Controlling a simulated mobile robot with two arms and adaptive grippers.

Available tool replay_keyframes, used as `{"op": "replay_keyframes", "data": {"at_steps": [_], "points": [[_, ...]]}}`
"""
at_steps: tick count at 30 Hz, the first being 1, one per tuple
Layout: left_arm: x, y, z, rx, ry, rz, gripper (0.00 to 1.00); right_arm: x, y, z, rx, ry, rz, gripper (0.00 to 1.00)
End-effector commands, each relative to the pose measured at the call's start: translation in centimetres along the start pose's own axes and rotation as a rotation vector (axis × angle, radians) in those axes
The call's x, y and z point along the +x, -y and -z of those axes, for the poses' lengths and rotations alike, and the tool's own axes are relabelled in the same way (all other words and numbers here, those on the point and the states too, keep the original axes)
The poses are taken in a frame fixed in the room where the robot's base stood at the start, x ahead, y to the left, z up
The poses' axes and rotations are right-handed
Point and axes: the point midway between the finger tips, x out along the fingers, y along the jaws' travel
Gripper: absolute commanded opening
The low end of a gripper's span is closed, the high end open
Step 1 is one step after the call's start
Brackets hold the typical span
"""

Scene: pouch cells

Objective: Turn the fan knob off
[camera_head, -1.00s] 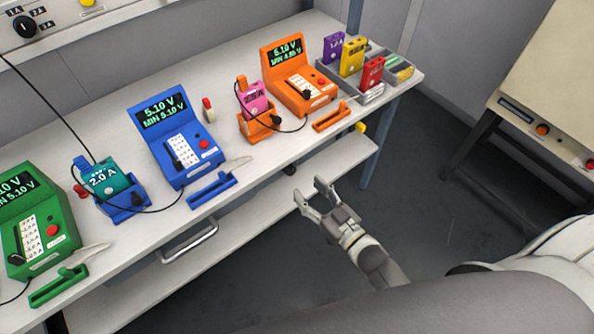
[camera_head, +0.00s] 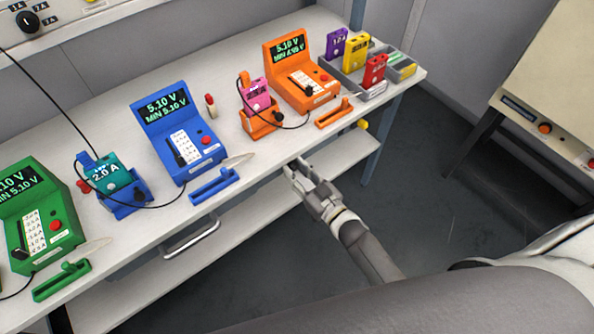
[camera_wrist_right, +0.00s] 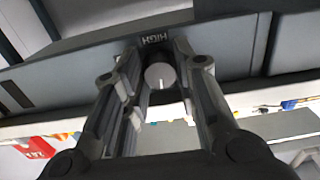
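My right gripper (camera_head: 294,167) is at the front edge of the bench, below the orange tester, with its fingers apart. In the right wrist view, my right gripper's fingers (camera_wrist_right: 157,58) are open. A round pale grey knob (camera_wrist_right: 160,76) with a light line on it shows in the gap between them. The upside-down word HIGH is printed on the dark grey surface above the knob. I cannot tell whether the fingers touch it. I cannot pick out this knob in the head view. My left gripper is not in view.
The bench (camera_head: 232,131) carries a green tester (camera_head: 45,228), a blue tester (camera_head: 172,140) and an orange tester (camera_head: 301,78), with charging stands and blue, green and orange slide pieces. A grey tray (camera_head: 373,92) with colored cells stands at the far right end.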

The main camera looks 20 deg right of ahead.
Motion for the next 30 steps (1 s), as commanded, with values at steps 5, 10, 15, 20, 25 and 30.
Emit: {"op": "replay_keyframes", "data": {"at_steps": [5, 10, 15, 20, 25, 30], "points": [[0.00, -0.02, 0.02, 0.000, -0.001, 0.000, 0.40, -0.02, 0.01, -0.01, -0.001, 0.000, 0.000, 0.04], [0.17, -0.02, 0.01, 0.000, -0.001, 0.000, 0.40, -0.03, -0.01, -0.06, -0.079, 0.000, 0.000, 0.04], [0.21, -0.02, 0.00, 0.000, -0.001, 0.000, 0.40, -0.03, -0.03, -0.02, -0.138, 0.001, 0.000, 0.04], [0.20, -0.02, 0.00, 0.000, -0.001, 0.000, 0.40, -0.03, -0.03, -0.02, -0.139, 0.001, 0.000, 0.04], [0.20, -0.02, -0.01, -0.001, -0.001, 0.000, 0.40, -0.04, -0.03, -0.03, -0.139, 0.001, 0.000, 0.39], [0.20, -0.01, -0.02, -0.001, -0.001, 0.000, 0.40, -0.04, -0.03, -0.03, -0.138, 0.001, 0.000, 0.50]]}}
